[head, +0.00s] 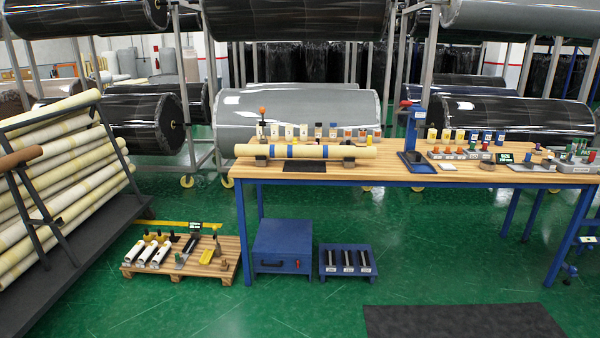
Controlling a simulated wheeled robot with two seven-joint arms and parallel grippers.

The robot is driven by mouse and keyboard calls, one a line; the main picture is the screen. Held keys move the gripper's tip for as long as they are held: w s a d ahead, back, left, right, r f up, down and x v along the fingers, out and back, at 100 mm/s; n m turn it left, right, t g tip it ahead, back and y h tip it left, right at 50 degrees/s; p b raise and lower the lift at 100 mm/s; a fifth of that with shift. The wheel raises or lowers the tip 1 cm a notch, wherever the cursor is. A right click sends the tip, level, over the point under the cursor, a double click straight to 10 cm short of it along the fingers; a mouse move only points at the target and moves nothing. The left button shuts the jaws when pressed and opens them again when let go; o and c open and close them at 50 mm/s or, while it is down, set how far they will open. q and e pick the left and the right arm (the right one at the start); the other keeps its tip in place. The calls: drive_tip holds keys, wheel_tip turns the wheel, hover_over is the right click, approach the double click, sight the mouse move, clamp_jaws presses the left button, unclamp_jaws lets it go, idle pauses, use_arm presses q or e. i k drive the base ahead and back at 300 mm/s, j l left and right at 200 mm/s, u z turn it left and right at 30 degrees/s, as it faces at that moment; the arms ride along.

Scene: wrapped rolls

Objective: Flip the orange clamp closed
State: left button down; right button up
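A small clamp with an orange knob (262,110) stands at the back left of the workbench. Its dark lever points up, and its base appears to be by the left holder under a cream roll. Neither of my grippers is in view.
The wooden workbench (390,175) has blue legs. A blue stand (416,130) and small labelled items stand on it. A pallet (215,262), blue cabinet (283,243) and low blue rack (347,261) are on the floor. A slanted roll rack is left. Green floor in front is mostly clear.

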sight(261, 110)
drive_tip(key=i+u, duration=0.25)
drive_tip(key=i, duration=2.2)
drive_tip(key=i+z, duration=0.15)
drive_tip(key=i, duration=0.3)
drive_tip(key=i+j+z, duration=0.15)
drive_tip(key=i, duration=0.25)
drive_tip(key=i+j+z, duration=0.15)
drive_tip(key=i, duration=0.3)
drive_tip(key=i+j+z, duration=0.2)
drive_tip(key=i, duration=0.25)
